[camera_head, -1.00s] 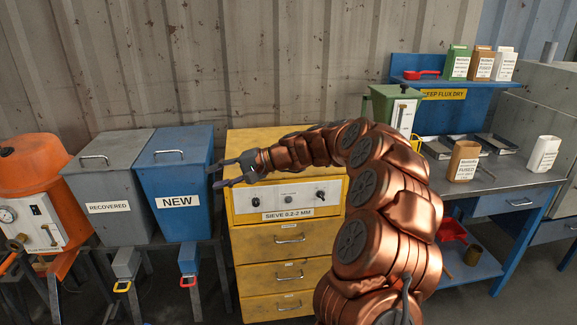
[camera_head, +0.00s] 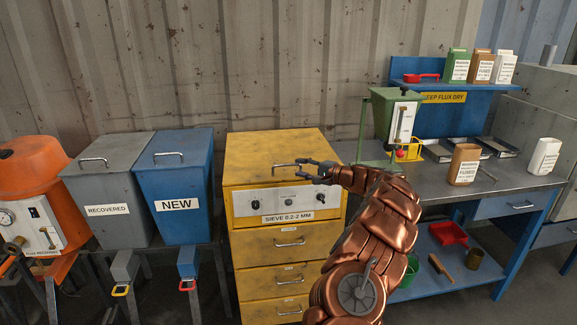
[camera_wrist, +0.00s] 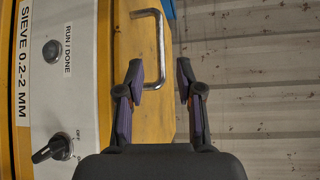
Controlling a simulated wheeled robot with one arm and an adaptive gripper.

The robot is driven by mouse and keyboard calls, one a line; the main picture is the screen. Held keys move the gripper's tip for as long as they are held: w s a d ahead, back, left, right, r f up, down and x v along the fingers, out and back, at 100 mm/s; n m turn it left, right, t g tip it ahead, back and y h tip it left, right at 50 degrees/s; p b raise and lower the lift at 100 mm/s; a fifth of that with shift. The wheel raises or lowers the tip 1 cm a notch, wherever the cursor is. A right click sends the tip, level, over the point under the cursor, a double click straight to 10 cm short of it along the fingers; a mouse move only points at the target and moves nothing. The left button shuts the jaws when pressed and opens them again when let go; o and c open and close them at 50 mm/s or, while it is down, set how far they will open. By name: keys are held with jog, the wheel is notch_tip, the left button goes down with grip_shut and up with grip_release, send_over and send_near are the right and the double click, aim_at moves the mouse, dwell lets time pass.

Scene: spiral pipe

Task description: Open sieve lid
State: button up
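The sieve is a yellow cabinet labelled "SIEVE 0.2-2 MM" (camera_head: 288,217). Its flat yellow lid (camera_head: 265,145) lies shut on top. A metal bar handle (camera_head: 284,166) sits near the lid's front edge. In the wrist view the handle (camera_wrist: 160,40) shows as a bent rod, with one end between my fingers, close to the left finger. My gripper (camera_head: 299,168) is open and empty at the right part of the handle; the wrist view also shows its fingers spread (camera_wrist: 159,72). I cannot tell whether a finger touches the handle.
The control panel (camera_head: 290,198) with knobs is on the sieve's front, above several drawers. The blue NEW bin (camera_head: 177,200) and grey RECOVERED bin (camera_head: 108,190) stand left. A workbench (camera_head: 425,178) with a green hopper (camera_head: 385,112) stands right. The corrugated wall (camera_head: 270,60) is behind.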

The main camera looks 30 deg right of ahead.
aim_at(290, 165)
jog(key=shift+p+x, duration=0.65)
jog(key=shift+x, duration=2.45)
jog(key=shift+a, duration=0.1)
grip_shut()
